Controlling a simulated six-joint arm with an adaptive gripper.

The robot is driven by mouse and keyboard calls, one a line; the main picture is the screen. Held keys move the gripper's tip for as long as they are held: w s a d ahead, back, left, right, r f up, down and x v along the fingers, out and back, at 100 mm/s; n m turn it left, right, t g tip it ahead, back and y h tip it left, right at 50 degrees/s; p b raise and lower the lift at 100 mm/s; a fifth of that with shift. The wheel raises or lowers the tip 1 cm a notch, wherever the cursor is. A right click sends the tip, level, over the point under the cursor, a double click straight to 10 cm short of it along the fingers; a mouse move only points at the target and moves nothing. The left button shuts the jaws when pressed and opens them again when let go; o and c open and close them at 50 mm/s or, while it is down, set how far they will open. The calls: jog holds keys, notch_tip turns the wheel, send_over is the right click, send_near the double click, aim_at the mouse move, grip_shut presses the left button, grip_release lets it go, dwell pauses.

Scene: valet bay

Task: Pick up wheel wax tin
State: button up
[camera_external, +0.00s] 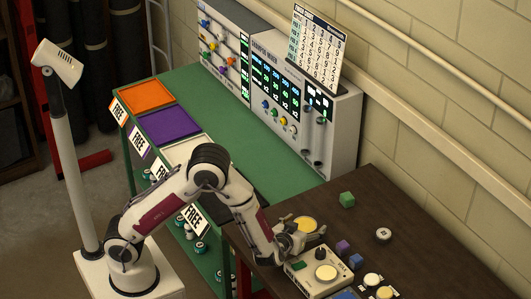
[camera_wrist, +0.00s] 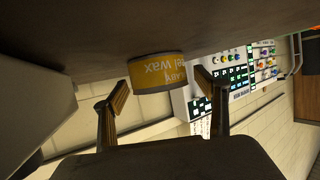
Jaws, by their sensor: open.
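The wheel wax tin (camera_wrist: 156,74) is a short yellow-orange tin with white lettering that reads "Wax" in the wrist view. It rests on the dark brown table, which appears at the top of this turned-over view. In the external view a round yellow-topped tin (camera_external: 306,222) stands near the table's left side, right by my gripper (camera_external: 298,238). My gripper's two fingers (camera_wrist: 163,88) are spread open and empty, with the tin ahead of and between the fingertips. I cannot tell whether either finger touches it.
A cream device with a round yellow top (camera_external: 326,272) stands close to my gripper. A purple block (camera_external: 343,247), blue block (camera_external: 355,261), green block (camera_external: 347,199) and round white-topped item (camera_external: 383,235) lie on the brown table (camera_external: 420,235). The table's back is mostly clear.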

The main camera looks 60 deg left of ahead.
aim_at(306, 227)
jog(key=c, duration=1.4)
jog(key=shift+r, duration=0.25)
jog(key=shift+r, duration=4.8)
